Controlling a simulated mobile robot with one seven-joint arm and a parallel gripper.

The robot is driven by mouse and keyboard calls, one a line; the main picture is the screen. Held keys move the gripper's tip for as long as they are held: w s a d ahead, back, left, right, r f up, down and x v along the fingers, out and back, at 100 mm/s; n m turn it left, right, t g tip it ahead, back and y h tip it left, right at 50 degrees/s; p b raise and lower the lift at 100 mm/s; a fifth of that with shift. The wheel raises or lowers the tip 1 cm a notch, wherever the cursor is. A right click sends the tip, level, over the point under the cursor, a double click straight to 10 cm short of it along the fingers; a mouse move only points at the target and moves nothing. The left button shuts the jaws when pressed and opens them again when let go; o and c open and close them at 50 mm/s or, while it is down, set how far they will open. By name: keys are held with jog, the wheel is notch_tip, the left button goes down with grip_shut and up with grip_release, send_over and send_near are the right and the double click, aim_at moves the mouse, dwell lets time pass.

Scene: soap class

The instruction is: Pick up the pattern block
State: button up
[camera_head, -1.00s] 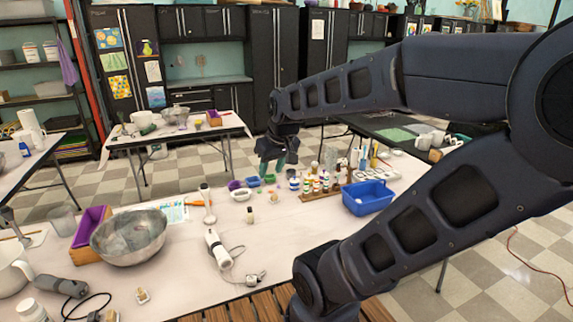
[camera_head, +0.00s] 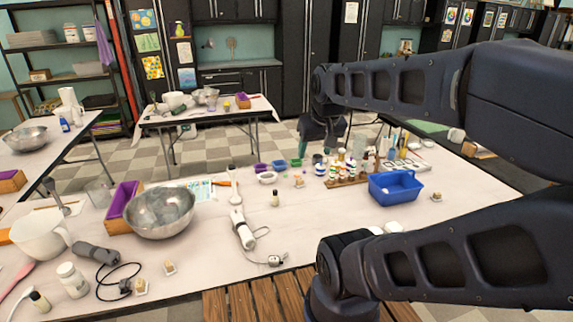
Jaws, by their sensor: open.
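I cannot surely make out the pattern block. Small pieces lie on the white table (camera_head: 330,222), among them a small orange-pink piece (camera_head: 299,181) near the coloured cups and two small tan pieces (camera_head: 169,267) at the front left; they are too small to identify. My gripper (camera_head: 318,145) is open and points down, above and beyond the far side of the table's middle. It looks apart from the things on the table. Its fingers are small and dark in this view, and nothing shows between them.
A blue basket (camera_head: 395,186) and a rack of bottles (camera_head: 345,170) stand at the right. A metal bowl (camera_head: 160,212), a white pitcher (camera_head: 40,235) and a white hand tool (camera_head: 241,230) with a cord occupy the left and middle.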

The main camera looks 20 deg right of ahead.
jog(key=n+g+h, duration=0.3)
jog(key=n+h, duration=0.1)
jog(key=n, duration=1.7)
send_over(299, 180)
jog(key=a, duration=0.3)
notch_tip(299, 180, down, 35)
jog(key=shift+g, duration=0.3)
jog(key=x, duration=1)
jog(key=shift+s+f, duration=0.25)
jog(key=shift+s, duration=0.05)
jog(key=c, duration=1.1)
